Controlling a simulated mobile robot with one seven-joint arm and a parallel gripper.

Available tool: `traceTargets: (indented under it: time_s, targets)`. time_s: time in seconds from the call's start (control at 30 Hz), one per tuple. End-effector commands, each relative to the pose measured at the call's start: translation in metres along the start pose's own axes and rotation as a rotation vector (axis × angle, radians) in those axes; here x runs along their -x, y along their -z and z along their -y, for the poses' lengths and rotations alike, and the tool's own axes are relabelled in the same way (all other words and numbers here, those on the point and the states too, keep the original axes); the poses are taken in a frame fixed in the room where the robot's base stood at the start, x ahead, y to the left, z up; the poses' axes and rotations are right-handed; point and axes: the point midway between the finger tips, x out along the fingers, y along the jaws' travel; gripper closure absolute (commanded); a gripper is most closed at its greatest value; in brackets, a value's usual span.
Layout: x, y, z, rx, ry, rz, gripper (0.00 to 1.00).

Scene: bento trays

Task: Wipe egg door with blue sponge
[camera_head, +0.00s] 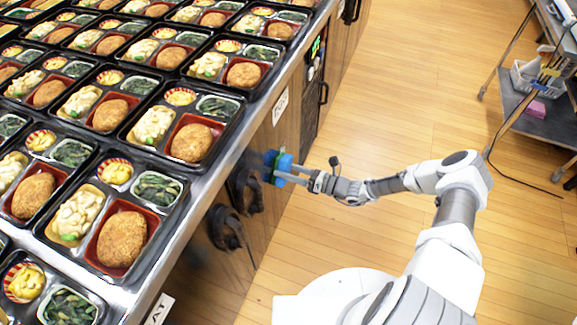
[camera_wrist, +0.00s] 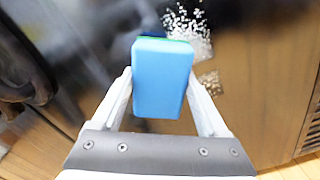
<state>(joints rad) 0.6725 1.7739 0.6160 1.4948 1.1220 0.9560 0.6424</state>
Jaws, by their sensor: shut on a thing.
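A blue sponge (camera_head: 285,162) with a green layer is held in front of the counter's dark wooden door (camera_head: 262,140). A white label (camera_head: 280,104) above it is too small to read surely. My gripper (camera_head: 280,174) is shut on the sponge, one finger on each side. In the wrist view the sponge (camera_wrist: 163,85) fills the space between the fingers (camera_wrist: 163,95), its green edge toward the door (camera_wrist: 265,60). White specks (camera_wrist: 188,28) and a smaller tan patch (camera_wrist: 210,83) mark the door just right of the sponge. Whether the sponge touches the door is unclear.
Black handles (camera_head: 245,190) stick out from the counter front, left of and below the sponge. Bento trays (camera_head: 187,125) cover the metal countertop. A dark shelf cart (camera_head: 530,110) with a pink block (camera_head: 536,108) stands at right. The wooden floor (camera_head: 400,90) between is clear.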

Motion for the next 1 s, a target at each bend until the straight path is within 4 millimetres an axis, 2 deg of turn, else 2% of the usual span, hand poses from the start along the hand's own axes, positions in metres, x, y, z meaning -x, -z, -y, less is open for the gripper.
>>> traceTargets:
  time_s: [0.3,0.47,0.67,1.0]
  targets:
    - [0.000,-0.023,-0.015,0.000,-0.006,0.002,0.84]
    - [0.000,-0.027,-0.016,0.000,-0.005,0.002,0.84]
    - [0.000,-0.028,-0.005,0.002,-0.003,0.001,0.84]
    - [-0.001,-0.042,0.016,0.001,-0.003,0.001,0.84]
